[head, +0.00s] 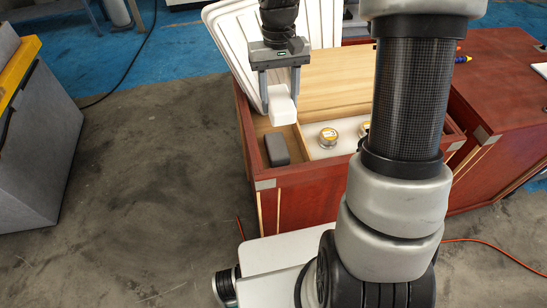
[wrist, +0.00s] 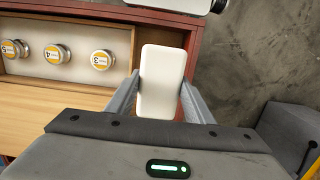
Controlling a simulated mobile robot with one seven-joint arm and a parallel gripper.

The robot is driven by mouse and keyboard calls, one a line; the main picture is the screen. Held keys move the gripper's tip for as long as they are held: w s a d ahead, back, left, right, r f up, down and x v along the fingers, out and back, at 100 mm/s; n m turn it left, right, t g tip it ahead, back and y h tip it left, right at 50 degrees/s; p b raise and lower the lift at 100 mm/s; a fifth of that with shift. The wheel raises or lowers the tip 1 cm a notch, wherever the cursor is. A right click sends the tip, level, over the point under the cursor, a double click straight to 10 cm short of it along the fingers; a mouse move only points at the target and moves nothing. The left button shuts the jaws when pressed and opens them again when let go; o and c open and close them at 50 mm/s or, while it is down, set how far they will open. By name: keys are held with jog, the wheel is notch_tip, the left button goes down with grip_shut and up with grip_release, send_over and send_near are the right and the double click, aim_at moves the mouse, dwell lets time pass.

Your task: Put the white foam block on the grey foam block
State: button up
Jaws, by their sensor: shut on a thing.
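My gripper (head: 280,103) is shut on the white foam block (head: 281,107) and holds it above the left compartment of the red wooden case. In the wrist view the white foam block (wrist: 162,80) stands between the two fingers of my gripper (wrist: 161,90). The grey foam block (head: 277,149) lies in the near left corner of the case, nearer the camera than the white block. The white block appears apart from it. The grey block cannot be seen in the wrist view, where the white block may hide it.
The red case (head: 300,172) has a light wood panel (head: 340,78) and a white strip (head: 322,152) with metal-rimmed, yellow-labelled discs (head: 328,138). A white ribbed tray (head: 232,40) leans at its back left. A second red cabinet (head: 500,90) stands at right. A grey bin (head: 30,130) stands at far left.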

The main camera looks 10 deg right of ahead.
jog(key=b, duration=0.4)
send_over(277, 146)
notch_tip(277, 146, down, 5)
jog(key=f, duration=0.3)
jog(key=f+b, duration=0.1)
jog(key=f, duration=0.2)
jog(key=f+b, duration=0.1)
jog(key=f, duration=0.3)
jog(key=shift+w, duration=0.3)
jog(key=shift+f, duration=0.15)
jog(key=shift+f, duration=0.15)
jog(key=o, duration=1)
